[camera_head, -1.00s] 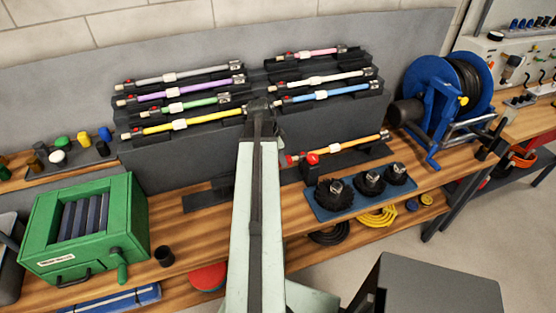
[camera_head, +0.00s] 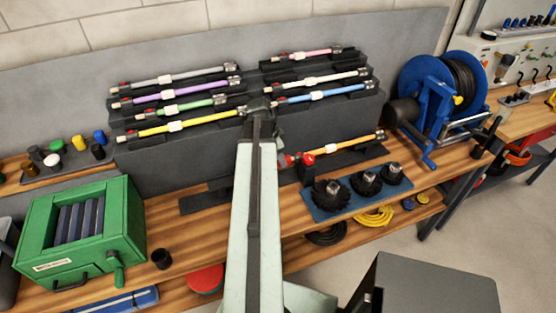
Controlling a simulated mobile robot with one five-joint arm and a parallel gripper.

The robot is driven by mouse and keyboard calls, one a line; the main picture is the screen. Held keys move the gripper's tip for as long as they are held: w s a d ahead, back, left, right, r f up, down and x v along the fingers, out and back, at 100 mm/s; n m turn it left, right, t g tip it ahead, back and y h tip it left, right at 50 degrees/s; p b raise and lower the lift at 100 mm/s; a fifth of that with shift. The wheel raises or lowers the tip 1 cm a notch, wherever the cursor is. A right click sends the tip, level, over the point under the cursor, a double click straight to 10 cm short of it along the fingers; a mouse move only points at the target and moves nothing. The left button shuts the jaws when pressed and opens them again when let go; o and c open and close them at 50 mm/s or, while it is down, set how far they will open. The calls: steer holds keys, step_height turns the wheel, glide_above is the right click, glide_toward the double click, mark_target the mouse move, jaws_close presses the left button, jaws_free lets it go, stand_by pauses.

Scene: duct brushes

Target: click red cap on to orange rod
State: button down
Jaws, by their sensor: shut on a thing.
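The orange rod (camera_head: 345,145) lies slanted on a low dark rack at the right of the bench, its left end toward my arm. Two red parts show at that end: a round one (camera_head: 307,159) and a red cap (camera_head: 291,160) further left, close beside my arm. I cannot tell whether the cap is seated on the rod or just in front of it. My pale green arm reaches up the middle. My gripper (camera_head: 280,132) shows only as a dark edge past the wrist; its fingertips are hidden. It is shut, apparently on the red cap.
Several coloured rods lie on a stepped rack (camera_head: 190,150) behind my arm. Round black brushes stand on a blue mat (camera_head: 320,211) in front of the orange rod. A blue reel (camera_head: 425,85) stands at right, a green crank box (camera_head: 60,268) and loose caps at left.

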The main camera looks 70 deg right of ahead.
steer(key=shift+s+d, duration=0.4)
steer(key=shift+s, duration=0.1)
steer(key=c, duration=1)
jaws_free()
steer(key=p+v, duration=0.7)
steer(key=v, duration=0.1)
steer(key=shift+f, duration=0.1)
